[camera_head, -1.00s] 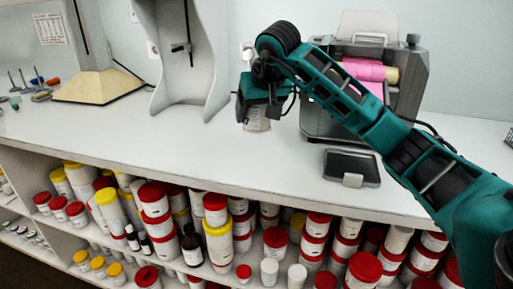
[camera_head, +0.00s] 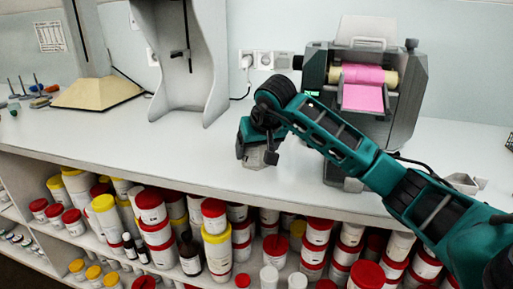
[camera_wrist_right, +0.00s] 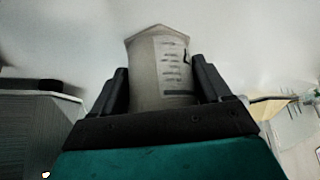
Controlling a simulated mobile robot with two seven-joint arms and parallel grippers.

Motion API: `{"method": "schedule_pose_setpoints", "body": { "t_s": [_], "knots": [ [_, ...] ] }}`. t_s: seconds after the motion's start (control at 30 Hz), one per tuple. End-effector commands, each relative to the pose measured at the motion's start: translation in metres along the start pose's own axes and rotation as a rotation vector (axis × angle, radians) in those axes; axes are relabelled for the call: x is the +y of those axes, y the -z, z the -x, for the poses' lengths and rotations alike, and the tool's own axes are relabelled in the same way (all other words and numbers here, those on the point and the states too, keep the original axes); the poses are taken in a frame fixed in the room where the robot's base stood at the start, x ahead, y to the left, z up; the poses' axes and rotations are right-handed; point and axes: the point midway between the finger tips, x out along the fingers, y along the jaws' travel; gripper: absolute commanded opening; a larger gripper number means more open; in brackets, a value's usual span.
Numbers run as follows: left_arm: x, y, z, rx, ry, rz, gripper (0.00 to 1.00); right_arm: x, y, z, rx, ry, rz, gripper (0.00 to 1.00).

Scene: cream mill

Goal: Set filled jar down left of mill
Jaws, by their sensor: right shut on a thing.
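My right gripper (camera_head: 256,157) is shut on a jar and is over the white counter, left of the mill. In the right wrist view the pale jar (camera_wrist_right: 160,72), with a dark-lettered label, sits between the two fingers (camera_wrist_right: 162,95). In the head view the jar is mostly hidden by the gripper, and I cannot tell whether it touches the counter. The grey mill (camera_head: 405,125) stands at the back right with a pink sheet (camera_head: 362,97) over its rollers. My left gripper is not in view.
The counter (camera_head: 185,155) is clear left of the gripper. A grey stand (camera_head: 205,65) is behind on the left. A small grey tray (camera_head: 466,183) is at the right. The shelf below holds many lidded jars (camera_head: 150,200). My right arm crosses in front of the mill.

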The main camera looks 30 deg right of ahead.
Motion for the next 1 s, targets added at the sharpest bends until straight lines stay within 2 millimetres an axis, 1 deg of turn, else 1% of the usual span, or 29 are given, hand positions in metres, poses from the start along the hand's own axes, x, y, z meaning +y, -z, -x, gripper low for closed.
{"method": "schedule_pose_setpoints", "body": {
  "t_s": [0.03,0.23,0.47,0.57,0.67,0.83,1.0],
  "knots": [
    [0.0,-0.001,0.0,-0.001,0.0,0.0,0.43,0.0,0.0,0.0,0.0,-0.001,0.0,0.8],
    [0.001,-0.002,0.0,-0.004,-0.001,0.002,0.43,0.0,0.0,0.0,0.0,0.0,0.0,0.99],
    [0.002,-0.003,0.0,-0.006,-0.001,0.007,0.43,0.0,0.0,0.0,0.0,0.0,0.0,1.0],
    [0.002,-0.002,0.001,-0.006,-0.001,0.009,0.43,0.0,0.003,0.005,0.001,0.002,-0.001,1.0],
    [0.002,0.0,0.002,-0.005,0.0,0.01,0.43,0.0,0.003,0.018,0.003,0.0,0.001,1.0],
    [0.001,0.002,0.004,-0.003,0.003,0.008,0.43,0.001,0.004,0.055,0.005,0.0,0.0,1.0],
    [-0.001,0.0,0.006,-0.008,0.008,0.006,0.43,0.0,0.003,0.09,0.004,-0.001,0.0,1.0]
  ]
}}
